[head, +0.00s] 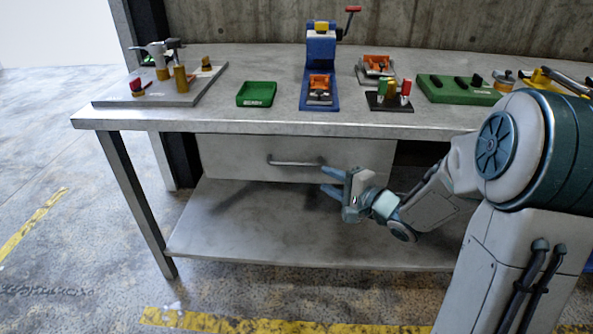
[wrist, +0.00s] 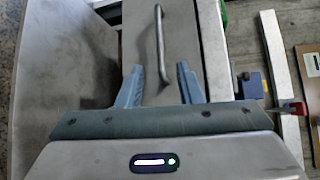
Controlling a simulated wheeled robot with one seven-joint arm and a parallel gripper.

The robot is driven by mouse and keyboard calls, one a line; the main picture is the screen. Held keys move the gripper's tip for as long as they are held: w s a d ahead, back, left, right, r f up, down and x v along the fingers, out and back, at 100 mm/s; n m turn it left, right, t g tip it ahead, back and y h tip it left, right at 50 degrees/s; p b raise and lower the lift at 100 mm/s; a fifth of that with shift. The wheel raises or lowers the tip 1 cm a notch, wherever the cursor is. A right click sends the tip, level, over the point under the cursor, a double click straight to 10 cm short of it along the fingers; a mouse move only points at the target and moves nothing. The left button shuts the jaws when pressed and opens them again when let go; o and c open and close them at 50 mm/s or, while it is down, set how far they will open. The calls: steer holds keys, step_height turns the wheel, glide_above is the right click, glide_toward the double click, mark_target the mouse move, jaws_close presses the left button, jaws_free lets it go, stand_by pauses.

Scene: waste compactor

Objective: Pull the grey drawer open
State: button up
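The grey drawer (head: 235,157) sits under the left part of the metal workbench top, and its front looks flush in the bench frame. Its bar handle (head: 296,163) runs horizontally across the drawer front. My gripper (head: 328,182) is in front of the drawer, a little right of the handle and slightly lower. In the wrist view the two fingers of my gripper (wrist: 160,85) are spread apart with nothing between them. The handle (wrist: 159,40) shows beyond the fingertips, roughly in line with the gap. The drawer front (wrist: 184,30) shows around it.
The bench top (head: 210,117) carries a green tray (head: 256,94), a blue press (head: 320,50), a tool board (head: 170,95) and a green block (head: 455,90). A lower shelf (head: 230,240) lies below the drawer. The floor in front of the bench looks clear.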

mark_target(298, 165)
steer(key=b+x, duration=0.4)
steer(key=x, duration=0.8)
steer(key=shift+w+a, duration=0.25)
steer(key=shift+w, duration=0.05)
jaws_close()
